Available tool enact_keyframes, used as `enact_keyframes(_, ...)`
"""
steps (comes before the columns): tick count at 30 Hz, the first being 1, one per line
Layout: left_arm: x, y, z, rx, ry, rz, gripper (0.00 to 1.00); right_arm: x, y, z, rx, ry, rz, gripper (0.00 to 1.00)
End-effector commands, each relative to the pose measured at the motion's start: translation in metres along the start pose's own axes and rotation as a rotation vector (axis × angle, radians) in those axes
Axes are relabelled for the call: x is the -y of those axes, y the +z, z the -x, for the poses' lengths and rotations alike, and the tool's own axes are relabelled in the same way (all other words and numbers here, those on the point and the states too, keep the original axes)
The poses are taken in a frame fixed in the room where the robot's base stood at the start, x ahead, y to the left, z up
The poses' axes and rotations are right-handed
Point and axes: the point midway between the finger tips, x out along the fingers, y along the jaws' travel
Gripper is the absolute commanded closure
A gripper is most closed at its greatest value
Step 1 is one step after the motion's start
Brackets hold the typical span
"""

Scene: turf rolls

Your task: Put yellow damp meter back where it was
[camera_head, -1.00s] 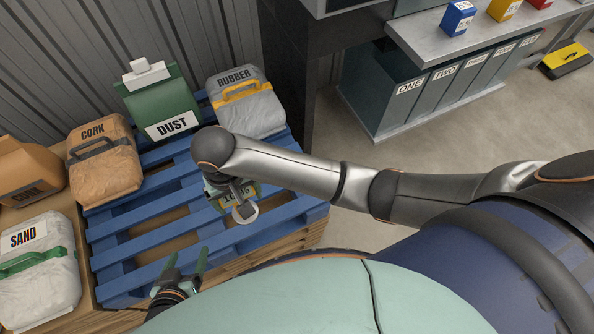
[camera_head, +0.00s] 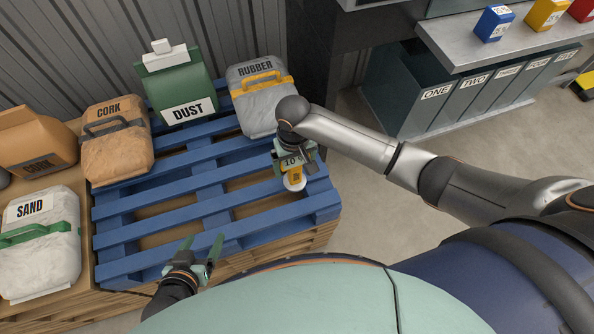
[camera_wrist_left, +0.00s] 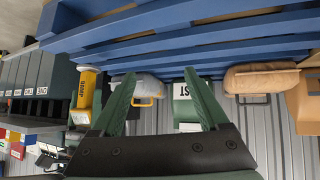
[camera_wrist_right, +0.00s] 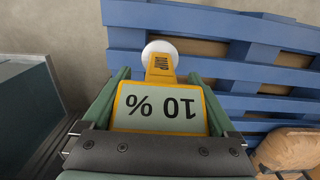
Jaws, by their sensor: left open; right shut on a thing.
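The yellow damp meter (camera_wrist_right: 158,98) has a grey face reading "10 %", a yellow neck and a round white tip. In the right wrist view it sits between the fingers of my right gripper (camera_wrist_right: 160,92), which is shut on it. In the head view my right gripper (camera_head: 294,158) holds the damp meter (camera_head: 295,177) over the right end of the blue pallet (camera_head: 160,211). The meter also shows in the left wrist view (camera_wrist_left: 84,92). My left gripper (camera_head: 207,250) is open and empty near the pallet's front edge.
Bags marked rubber (camera_head: 262,106), dust (camera_head: 184,88) and cork (camera_head: 116,150) stand along the pallet's back and left. A sand bag (camera_head: 38,240) is at far left. A shelf (camera_head: 450,45) and labelled bins (camera_head: 432,108) stand at right. The pallet's middle is clear.

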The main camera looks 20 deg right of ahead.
Motion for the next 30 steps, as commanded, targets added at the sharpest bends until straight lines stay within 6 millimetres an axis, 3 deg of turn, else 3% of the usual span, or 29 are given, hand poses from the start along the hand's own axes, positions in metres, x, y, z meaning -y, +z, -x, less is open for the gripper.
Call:
enact_keyframes(5,0.001,0.001,-0.003,-0.004,0.001,-0.003,0.23,-0.009,-0.005,-0.013,-0.001,0.001,-0.002,0.97)
enact_keyframes(10,-0.001,0.001,-0.008,-0.009,0.007,-0.005,0.23,-0.008,-0.004,-0.039,-0.001,0.000,0.000,0.97)
enact_keyframes(22,-0.002,-0.004,-0.009,-0.014,0.011,-0.010,0.23,-0.008,-0.004,-0.043,-0.001,0.001,0.000,0.97)
enact_keyframes(23,-0.002,-0.004,-0.009,-0.014,0.011,-0.010,0.23,-0.008,-0.004,-0.043,-0.001,0.001,0.000,0.04)
enact_keyframes(24,-0.002,-0.004,-0.009,-0.015,0.011,-0.010,0.23,-0.008,-0.004,-0.043,-0.001,0.001,0.000,0.00)
enact_keyframes(30,-0.003,-0.003,-0.008,-0.013,0.011,-0.009,0.23,-0.008,-0.004,-0.043,-0.001,0.001,0.000,0.00)
